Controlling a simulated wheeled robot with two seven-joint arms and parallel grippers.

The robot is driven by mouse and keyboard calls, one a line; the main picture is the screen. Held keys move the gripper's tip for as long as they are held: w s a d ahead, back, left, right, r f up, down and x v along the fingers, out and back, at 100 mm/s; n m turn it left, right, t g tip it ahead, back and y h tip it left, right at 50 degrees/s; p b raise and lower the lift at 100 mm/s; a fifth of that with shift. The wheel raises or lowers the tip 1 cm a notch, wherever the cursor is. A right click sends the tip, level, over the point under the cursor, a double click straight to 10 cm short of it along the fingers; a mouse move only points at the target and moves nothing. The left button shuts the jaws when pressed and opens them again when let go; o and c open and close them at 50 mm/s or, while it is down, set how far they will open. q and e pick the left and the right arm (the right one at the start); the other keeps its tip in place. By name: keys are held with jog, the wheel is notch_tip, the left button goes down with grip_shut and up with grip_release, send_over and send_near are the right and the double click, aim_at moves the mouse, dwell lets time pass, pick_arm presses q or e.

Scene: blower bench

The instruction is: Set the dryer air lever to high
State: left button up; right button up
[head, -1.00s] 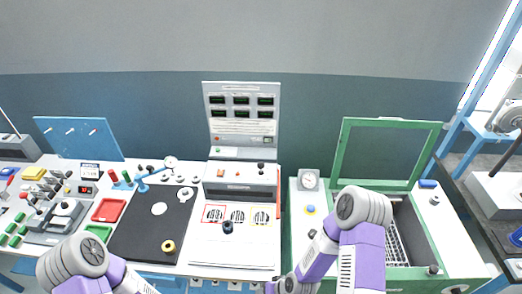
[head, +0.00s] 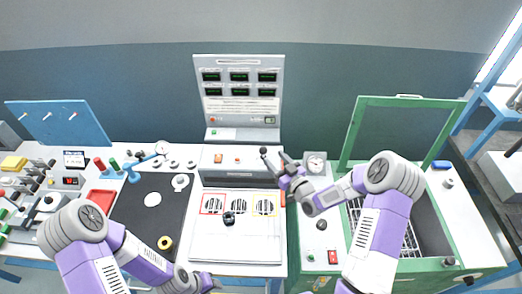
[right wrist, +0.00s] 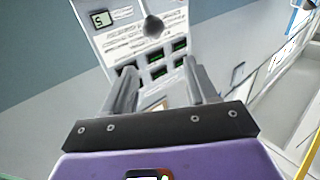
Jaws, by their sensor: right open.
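A lever with a dark ball knob (head: 263,150) stands at the right end of the grey box below the display panel; I take it for the air lever. My right gripper (head: 281,160) is open just to the right of the knob, apart from it. In the right wrist view the ball knob (right wrist: 153,26) shows beyond the two spread fingers (right wrist: 160,85), near the middle between them, with nothing held. My left gripper (head: 208,282) is low at the bottom edge of the head view, and its fingers are too unclear to judge.
The display panel (head: 238,90) rises behind the grey box. A white plate with outlined vents and a black knob (head: 229,218) lies in front. A round gauge (head: 315,163) and a green box with raised lid (head: 404,130) stand to the right.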

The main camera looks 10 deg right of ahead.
aim_at(263, 150)
pick_arm(q)
jog(key=shift+w+f+b, duration=0.45)
jog(key=shift+w+f, duration=0.2)
jog(key=shift+f, duration=0.35)
pick_arm(e)
jog(key=shift+w+a+f, duration=0.4)
jog(key=shift+w+f, duration=0.05)
jog(key=shift+w, duration=0.95)
jog(key=shift+w+a+f, duration=0.45)
jog(key=shift+w+f, duration=0.05)
jog(key=shift+w, duration=0.95)
jog(key=shift+w+a+f, duration=0.4)
jog(key=shift+w+f, duration=0.05)
jog(key=shift+w, duration=0.95)
grip_shut()
